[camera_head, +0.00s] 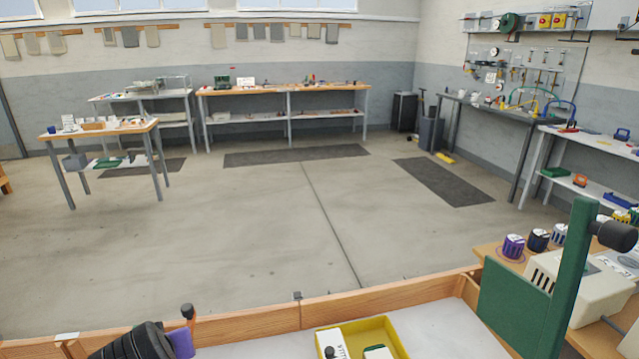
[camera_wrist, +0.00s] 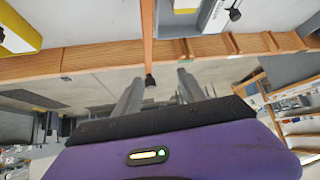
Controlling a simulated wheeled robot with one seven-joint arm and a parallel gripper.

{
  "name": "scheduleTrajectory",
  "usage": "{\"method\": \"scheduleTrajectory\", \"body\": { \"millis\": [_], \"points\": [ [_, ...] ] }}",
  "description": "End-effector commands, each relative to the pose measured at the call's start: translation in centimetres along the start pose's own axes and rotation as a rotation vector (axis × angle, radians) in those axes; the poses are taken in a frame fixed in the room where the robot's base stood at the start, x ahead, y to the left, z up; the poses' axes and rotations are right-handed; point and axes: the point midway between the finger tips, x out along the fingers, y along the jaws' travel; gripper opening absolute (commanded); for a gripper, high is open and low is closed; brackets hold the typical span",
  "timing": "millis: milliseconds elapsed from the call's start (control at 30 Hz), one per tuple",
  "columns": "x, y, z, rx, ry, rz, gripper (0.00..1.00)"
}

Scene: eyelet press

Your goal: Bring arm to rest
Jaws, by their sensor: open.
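My gripper (camera_wrist: 158,82) shows in the wrist view with its two grey fingers apart and nothing between them. Its purple body with a small lit indicator fills the lower part of that view. The wooden rim of the bench crosses just beyond the fingers. In the head view a dark piece of my arm (camera_head: 140,342) and a purple piece of it show at the bottom left, close to the bench's wooden rim (camera_head: 240,324). The fingers cannot be made out there.
A yellow tray (camera_head: 398,345) with white and green items lies on the near bench. A green press frame (camera_head: 560,265) rises at right, beside several small round containers. Open floor (camera_head: 250,225) lies beyond, with workbenches along the walls.

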Motion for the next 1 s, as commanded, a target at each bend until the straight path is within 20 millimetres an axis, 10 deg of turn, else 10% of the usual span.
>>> {"method": "scheduleTrajectory", "body": {
  "millis": [233, 467, 1000],
  "points": [
    [-1.4, -0.5, -2.9, -0.027, 0.21, -0.069, 0.48],
    [-2.2, 2.4, -1.6, -0.041, 0.392, -0.095, 0.48],
    [-11.0, 16.7, 12.9, -0.031, 0.745, -0.004, 0.48]
  ]
}}
